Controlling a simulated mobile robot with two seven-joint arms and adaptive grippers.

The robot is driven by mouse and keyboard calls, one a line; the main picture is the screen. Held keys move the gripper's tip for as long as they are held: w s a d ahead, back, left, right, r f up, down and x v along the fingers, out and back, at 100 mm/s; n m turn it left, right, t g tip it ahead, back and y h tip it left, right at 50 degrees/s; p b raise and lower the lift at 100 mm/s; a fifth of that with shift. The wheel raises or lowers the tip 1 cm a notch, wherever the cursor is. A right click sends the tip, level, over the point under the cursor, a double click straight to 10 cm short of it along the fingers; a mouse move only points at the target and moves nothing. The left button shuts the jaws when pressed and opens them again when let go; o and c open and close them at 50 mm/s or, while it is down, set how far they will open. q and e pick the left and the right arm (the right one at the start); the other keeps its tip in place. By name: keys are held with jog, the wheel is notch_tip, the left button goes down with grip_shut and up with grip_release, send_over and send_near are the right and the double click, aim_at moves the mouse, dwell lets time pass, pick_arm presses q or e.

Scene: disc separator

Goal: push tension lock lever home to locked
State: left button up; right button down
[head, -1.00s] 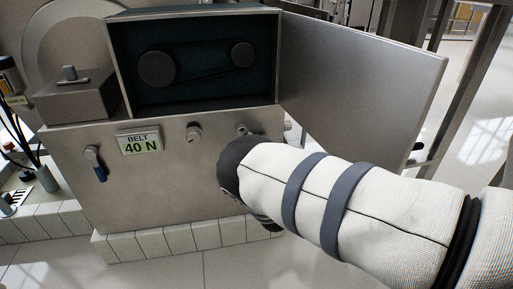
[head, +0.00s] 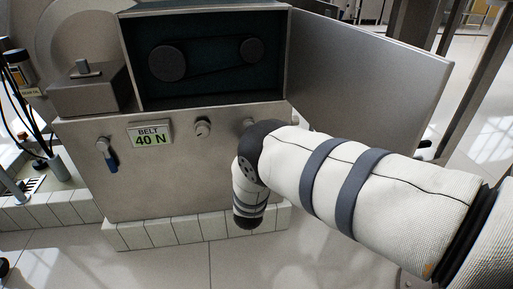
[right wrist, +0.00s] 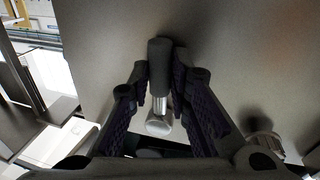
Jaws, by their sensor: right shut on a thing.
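In the right wrist view, my right gripper (right wrist: 165,105) is closed around a short lever with a dark grip (right wrist: 160,62) and a bright metal stem (right wrist: 158,112). The lever stands out near a grey metal panel, its grip between the two purple-padded fingers. In the head view my right arm covers the gripper and most of the lever; only a bit of metal fitting (head: 248,122) shows above the arm's dark joint. Whether the lever is at its locked position cannot be told. My left gripper is not in view.
The grey cabinet front carries a blue-handled valve (head: 111,158), a display (head: 151,135) reading BELT 40 N and a round knob (head: 202,128). Above is an open compartment with a belt on two pulleys (head: 168,63). Its door (head: 370,85) stands open to the right, above my arm.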

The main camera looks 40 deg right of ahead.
jog(key=shift+w+a+m, duration=0.1)
jog(key=shift+a+m, duration=0.15)
jog(key=shift+m, duration=0.15)
jog(key=shift+a, duration=0.1)
jog(key=c, duration=1.5)
grip_release()
jog(key=v, duration=1.2)
jog(key=shift+r, duration=0.15)
